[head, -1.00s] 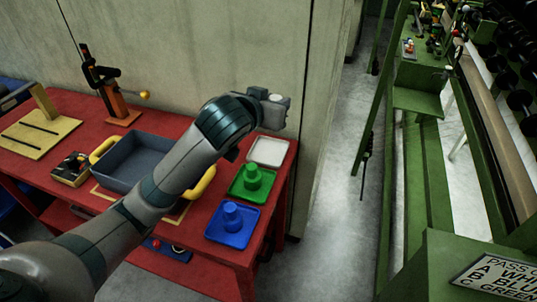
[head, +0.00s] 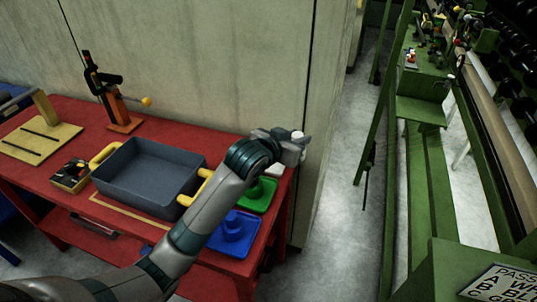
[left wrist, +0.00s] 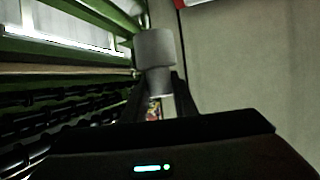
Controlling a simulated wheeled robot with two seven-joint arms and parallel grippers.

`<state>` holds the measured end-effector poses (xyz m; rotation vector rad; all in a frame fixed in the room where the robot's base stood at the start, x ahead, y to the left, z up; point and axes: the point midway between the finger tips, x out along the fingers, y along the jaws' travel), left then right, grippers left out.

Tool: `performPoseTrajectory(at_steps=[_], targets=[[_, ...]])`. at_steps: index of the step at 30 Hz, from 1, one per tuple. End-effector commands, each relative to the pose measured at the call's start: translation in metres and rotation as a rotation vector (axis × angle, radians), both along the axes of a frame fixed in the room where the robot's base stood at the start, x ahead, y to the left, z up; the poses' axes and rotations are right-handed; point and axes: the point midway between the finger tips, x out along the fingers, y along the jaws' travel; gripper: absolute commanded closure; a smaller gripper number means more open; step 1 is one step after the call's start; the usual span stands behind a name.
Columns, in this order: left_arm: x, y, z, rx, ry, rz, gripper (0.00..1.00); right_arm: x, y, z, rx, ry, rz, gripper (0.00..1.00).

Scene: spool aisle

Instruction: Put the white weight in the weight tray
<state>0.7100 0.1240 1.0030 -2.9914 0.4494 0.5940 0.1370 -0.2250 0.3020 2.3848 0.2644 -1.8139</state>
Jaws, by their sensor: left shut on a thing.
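The white weight (head: 298,135) is held in my left gripper (head: 292,150), above the right end of the red table. In the left wrist view, the weight (left wrist: 155,48) shows as a pale cylinder with a narrower lower part, between the shut fingers (left wrist: 158,88). A deep grey tray (head: 140,198) with yellow handles stands empty on the table. A small white tray (head: 276,169) at the table's back right corner is mostly hidden behind my gripper. The frames do not show which one is called the weight tray. My right gripper is not in view.
A green weight on a green tray (head: 265,203), partly hidden by my arm, and a blue weight on a blue tray (head: 238,250) stand in front of the white tray. A clamp (head: 122,120) stands at the back. A wall (head: 230,70) rises behind the table.

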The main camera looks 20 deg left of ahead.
Motion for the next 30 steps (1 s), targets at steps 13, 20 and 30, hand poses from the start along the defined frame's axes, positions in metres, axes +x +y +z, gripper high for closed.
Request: performPoseTrajectory(at_steps=[13,20,30], targets=[[0.030,0.074,-0.045,0.003,0.003,0.005,1.00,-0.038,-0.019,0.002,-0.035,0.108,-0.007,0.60],[0.040,0.097,-0.061,0.001,0.000,0.002,1.00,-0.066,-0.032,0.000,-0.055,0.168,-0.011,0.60],[0.041,0.100,-0.064,0.000,-0.001,0.002,1.00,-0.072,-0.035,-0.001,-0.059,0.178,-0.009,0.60]])
